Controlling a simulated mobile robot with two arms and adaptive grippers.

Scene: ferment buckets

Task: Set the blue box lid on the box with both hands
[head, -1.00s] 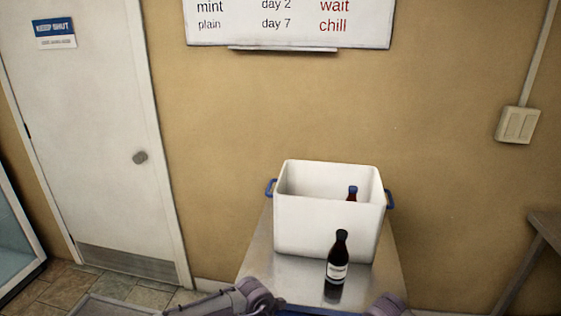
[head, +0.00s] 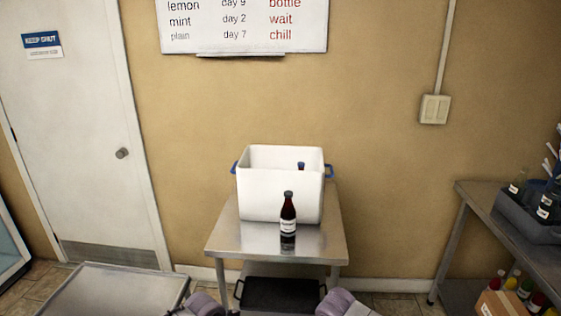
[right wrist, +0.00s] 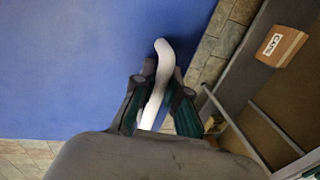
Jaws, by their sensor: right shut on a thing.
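The white box (head: 268,197) with blue side handles stands open-topped on a steel table (head: 225,240). A bottle with a blue cap (head: 301,166) shows inside it. In the right wrist view my right gripper (right wrist: 157,103) is shut on a white curved handle (right wrist: 161,75) that stands out from a large flat blue panel, which looks like the blue lid (right wrist: 90,60). The lid is not visible in the head view. Only parts of my arms show at the bottom of the head view. My left gripper is out of view.
A dark labelled bottle (head: 288,216) stands on the table just in front of the box. A black tray (head: 280,294) is on the shelf below. Another steel table (head: 480,207) with a grey crate (head: 527,222) of bottles is at right. A low metal surface (head: 125,290) is at lower left.

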